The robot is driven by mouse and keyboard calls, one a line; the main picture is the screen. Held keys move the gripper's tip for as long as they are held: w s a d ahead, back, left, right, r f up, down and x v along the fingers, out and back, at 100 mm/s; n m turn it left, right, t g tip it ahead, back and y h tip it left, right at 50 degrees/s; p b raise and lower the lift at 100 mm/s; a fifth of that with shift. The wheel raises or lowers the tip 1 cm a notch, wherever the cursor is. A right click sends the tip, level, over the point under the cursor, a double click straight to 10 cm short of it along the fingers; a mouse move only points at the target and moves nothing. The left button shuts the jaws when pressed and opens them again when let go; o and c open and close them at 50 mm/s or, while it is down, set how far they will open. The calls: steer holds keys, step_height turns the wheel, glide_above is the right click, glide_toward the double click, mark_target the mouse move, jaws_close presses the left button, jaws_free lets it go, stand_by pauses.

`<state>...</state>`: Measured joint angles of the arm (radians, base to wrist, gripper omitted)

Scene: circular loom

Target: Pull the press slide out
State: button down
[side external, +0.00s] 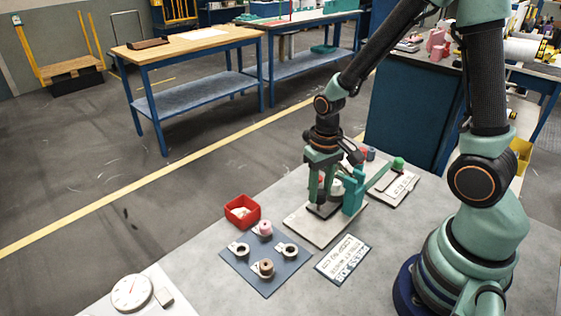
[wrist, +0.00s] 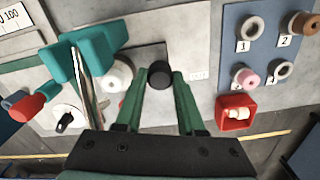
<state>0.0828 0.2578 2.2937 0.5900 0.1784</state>
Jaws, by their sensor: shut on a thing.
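The press has a teal body (side external: 354,190) on a pale base plate (side external: 318,232), and the teal body also shows at left in the wrist view (wrist: 98,45). A round black knob (wrist: 159,75), apparently the slide's handle, sits between my fingertips in the wrist view. My gripper (wrist: 163,78) is shut on this knob, one green finger on each side. In the side view my gripper (side external: 323,196) points down just left of the teal body. The slide itself is mostly hidden by my fingers. A white round part (wrist: 117,73) stands between the press and my gripper.
A blue numbered mat (side external: 240,266) holds several rings and spools. A red bin (side external: 242,211) with pale pieces stands behind it. A lettered card (side external: 343,260) lies in front of the press. A dial gauge (side external: 132,293) is at front left. Grey tabletop lies bare between them.

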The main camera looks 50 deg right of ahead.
stand_by(0.3)
steer(key=a, duration=0.9)
steer(key=shift+a, duration=0.3)
steer(key=c, duration=0.5)
jaws_free()
steer(key=shift+d, duration=0.1)
step_height(320, 180, up, 12)
steer(key=shift+r, duration=0.1)
